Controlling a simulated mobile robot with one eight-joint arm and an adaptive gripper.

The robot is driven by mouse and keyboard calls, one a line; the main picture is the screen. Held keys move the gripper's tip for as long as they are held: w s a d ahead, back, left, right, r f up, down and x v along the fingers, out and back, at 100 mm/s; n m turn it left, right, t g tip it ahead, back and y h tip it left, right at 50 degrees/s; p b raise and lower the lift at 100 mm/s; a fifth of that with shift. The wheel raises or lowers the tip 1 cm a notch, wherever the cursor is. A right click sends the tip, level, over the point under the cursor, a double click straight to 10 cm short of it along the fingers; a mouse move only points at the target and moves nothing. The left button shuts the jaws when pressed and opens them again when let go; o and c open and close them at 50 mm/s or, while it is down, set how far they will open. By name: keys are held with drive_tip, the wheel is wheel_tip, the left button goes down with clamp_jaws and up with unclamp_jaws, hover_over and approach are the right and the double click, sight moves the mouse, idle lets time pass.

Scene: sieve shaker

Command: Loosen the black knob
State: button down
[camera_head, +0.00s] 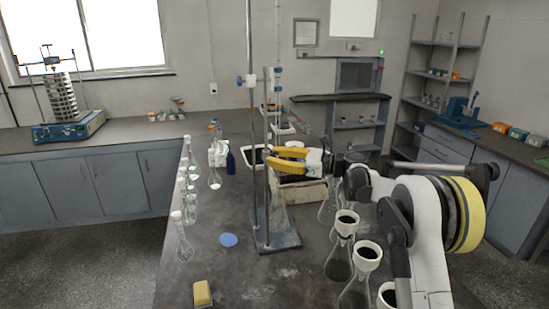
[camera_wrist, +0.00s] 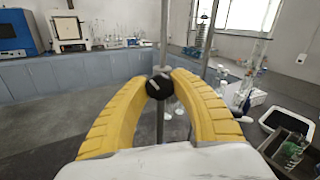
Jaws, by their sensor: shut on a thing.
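The black knob (camera_wrist: 159,86) is in the middle of the wrist view, in front of a grey vertical rod (camera_wrist: 164,40). My gripper (camera_wrist: 160,84) has its two yellow fingers curved in from left and right, with their tips on either side of the knob, closed on it. In the head view my gripper (camera_head: 273,158) reaches from the right to the rods of a stand with a grey base (camera_head: 275,240). The knob cannot be made out clearly there. The arm stays roughly level.
More glass flasks (camera_head: 183,240) line the bench's left edge. The sieve shaker (camera_head: 62,105) stands on the far-left counter.

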drive_tip(key=n, duration=0.4)
drive_tip(key=shift+h+p, duration=0.3)
drive_tip(key=shift+p, duration=0.05)
drive_tip(key=n, duration=0.4)
drive_tip(key=shift+n+h, duration=0.3)
drive_tip(key=n, duration=0.4)
drive_tip(key=shift+f+t+p, duration=0.1)
drive_tip(key=shift+t+p, duration=0.25)
drive_tip(key=shift+t, duration=0.05)
drive_tip(key=shift+n+h, duration=0.4)
drive_tip(key=shift+n, duration=1.3)
drive_tip(key=c, duration=1)
unclamp_jaws()
drive_tip(key=shift+d+t, duration=0.15)
drive_tip(key=shift+t, duration=0.25)
